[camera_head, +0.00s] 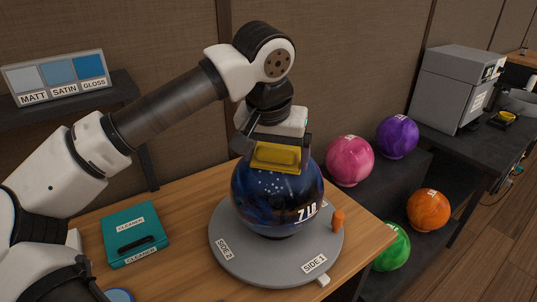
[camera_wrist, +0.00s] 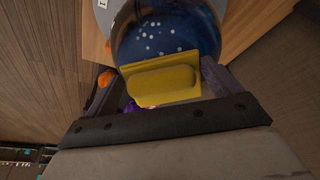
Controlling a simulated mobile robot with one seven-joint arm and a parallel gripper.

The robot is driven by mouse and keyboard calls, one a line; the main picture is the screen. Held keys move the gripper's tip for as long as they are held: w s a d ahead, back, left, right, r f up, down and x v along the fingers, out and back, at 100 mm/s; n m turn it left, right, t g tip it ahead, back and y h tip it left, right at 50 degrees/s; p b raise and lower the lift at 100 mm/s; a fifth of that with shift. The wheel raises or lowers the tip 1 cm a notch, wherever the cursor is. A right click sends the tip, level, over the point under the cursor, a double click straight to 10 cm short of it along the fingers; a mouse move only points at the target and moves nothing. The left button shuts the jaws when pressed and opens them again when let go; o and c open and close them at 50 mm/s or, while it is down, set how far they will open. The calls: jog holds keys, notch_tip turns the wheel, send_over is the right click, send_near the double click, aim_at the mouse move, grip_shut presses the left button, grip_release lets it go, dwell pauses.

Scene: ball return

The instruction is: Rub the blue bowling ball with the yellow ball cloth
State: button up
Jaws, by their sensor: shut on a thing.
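The blue bowling ball (camera_head: 255,205), dark blue with pale specks and white lettering, rests on a round grey turntable (camera_head: 232,262) with side labels. My gripper (camera_head: 277,158) is at the upper part of the ball, shut on the yellow ball cloth (camera_head: 276,153), a pad with a raised grip. In the wrist view the cloth (camera_wrist: 160,82) sits between the two fingers, in front of the speckled ball (camera_wrist: 160,35). The cloth appears to lie against the ball, but its underside is hidden, so I cannot confirm contact.
A teal cleaner box (camera_head: 135,232) stands left of the turntable on the wooden table (camera_head: 185,205). An orange knob (camera_head: 338,218) stands at the turntable's right edge. Pink (camera_head: 350,160), purple (camera_head: 397,137), orange (camera_head: 428,209) and green (camera_head: 393,247) balls sit on racks to the right.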

jog(key=shift+s+a+f+b, duration=0.2)
jog(key=shift+s+a, duration=0.15)
jog(key=shift+a, duration=0.2)
jog(key=shift+s+a+f+b, duration=0.15)
jog(key=shift+s+a, duration=0.15)
jog(key=shift+a, duration=0.2)
jog(key=shift+w+d+r+p, duration=0.2)
jog(key=shift+w+d, duration=0.05)
jog(key=shift+d, duration=0.15)
jog(key=shift+w+d+r+p, duration=0.15)
jog(key=shift+w+d+p, duration=0.05)
jog(key=shift+d, duration=0.2)
jog(key=shift+w+d, duration=0.2)
jog(key=shift+d, duration=0.1)
jog(key=shift+s+a+f+b, duration=0.2)
jog(key=shift+s+a, duration=0.15)
jog(key=shift+a, duration=0.2)
jog(key=shift+s+a+f+b, duration=0.2)
jog(key=shift+s+a, duration=0.15)
jog(key=shift+a, duration=0.2)
jog(key=p+v, duration=0.4)
jog(key=v, duration=0.2)
jog(key=shift+w, duration=0.1)
